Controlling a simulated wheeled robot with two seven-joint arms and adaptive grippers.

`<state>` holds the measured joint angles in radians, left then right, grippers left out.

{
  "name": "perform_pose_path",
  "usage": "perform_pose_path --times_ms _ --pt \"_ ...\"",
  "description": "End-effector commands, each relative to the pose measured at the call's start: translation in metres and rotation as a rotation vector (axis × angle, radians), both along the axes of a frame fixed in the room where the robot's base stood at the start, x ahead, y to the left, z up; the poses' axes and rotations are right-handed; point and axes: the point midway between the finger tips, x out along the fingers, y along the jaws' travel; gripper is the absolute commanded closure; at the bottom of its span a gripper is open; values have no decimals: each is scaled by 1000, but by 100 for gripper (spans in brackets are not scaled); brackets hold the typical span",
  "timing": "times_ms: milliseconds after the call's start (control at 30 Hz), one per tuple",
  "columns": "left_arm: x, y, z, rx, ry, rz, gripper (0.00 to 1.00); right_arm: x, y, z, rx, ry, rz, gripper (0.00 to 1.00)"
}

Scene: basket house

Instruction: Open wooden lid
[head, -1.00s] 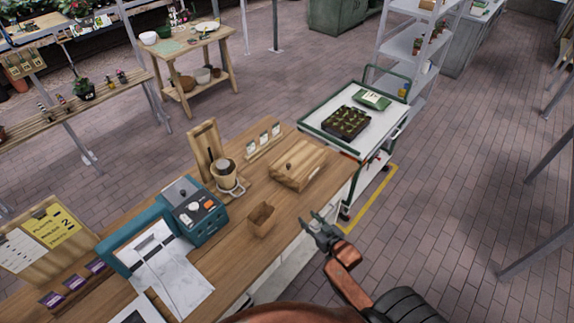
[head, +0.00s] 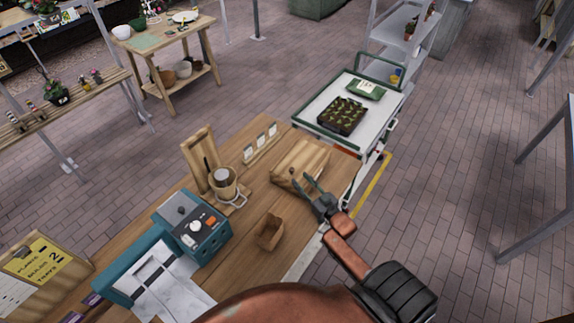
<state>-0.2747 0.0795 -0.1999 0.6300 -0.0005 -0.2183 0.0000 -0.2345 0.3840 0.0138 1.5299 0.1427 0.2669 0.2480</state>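A wooden box with a striped wooden lid (head: 302,156) stands on the near wooden table, toward its right end. The lid looks closed on the box. My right gripper (head: 304,181) is at the front side of the box, its two fingers apart and pointing at it. The fingers overlap the box's lower front in the head view. I cannot tell whether they touch it, and nothing shows between them. My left gripper is not in view.
A small brown carton (head: 270,232) stands in front of the box. A white-topped cart (head: 375,118) with a seedling tray stands behind right.

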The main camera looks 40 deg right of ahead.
Motion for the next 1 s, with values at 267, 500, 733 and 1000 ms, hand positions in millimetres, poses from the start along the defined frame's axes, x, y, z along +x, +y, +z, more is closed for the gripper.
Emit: perform_pose_path --times_ms 267,500,733,1000 --pt "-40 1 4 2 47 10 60 35 -5 2 -1 -2 -6 66" --pt "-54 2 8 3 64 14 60 63 -9 1 0 -1 -11 66" --pt "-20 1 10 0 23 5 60 71 -9 0 -1 0 -11 66" --pt "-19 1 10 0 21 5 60 72 -8 0 -1 0 -9 73"
